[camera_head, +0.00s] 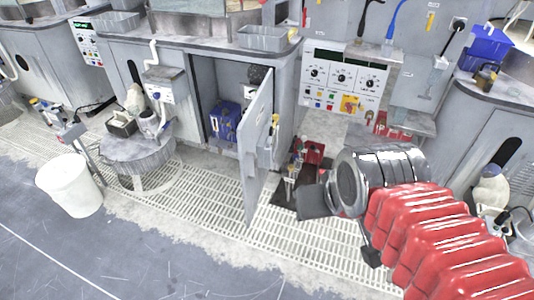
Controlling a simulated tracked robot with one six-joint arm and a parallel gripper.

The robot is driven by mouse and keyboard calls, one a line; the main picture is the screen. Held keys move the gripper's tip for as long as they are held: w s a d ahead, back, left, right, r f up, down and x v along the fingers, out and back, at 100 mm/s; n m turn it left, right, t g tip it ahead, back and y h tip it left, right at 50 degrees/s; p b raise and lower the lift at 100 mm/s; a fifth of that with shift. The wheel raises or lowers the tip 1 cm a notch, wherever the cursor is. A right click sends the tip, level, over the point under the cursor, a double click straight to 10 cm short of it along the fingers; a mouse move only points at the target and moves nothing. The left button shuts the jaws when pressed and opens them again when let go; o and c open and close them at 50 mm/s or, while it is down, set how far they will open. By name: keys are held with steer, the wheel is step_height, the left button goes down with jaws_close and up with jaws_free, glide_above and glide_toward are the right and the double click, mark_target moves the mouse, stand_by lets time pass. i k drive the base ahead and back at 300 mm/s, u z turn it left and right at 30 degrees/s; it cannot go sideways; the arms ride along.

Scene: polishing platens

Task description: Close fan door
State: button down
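The fan door (256,150) is a tall grey panel on the front of the grey cabinet. It stands open, swung out over the floor grating, with a small yellow tag or handle near its right edge. The cabinet opening (205,85) shows to its left, with a blue box (224,121) inside. My gripper (343,232) is to the right of the door and apart from it, at the end of my red-sleeved arm. A dark grey flat finger points toward the door and a second dark part hangs lower; the space between them looks empty.
A white bucket (70,186) and a round stool-like stand (138,160) are on the left. A control panel (343,78) is on the wall above my arm. Red and dark items (303,160) lie on the floor behind the door. Floor grating (215,195) in front is clear.

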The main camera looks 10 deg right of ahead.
mark_target(256, 160)
steer(key=z, duration=0.05)
steer(key=i, duration=1)
steer(key=k, duration=0.65)
steer(key=u, duration=0.4)
steer(key=i, duration=1)
steer(key=z, duration=0.15)
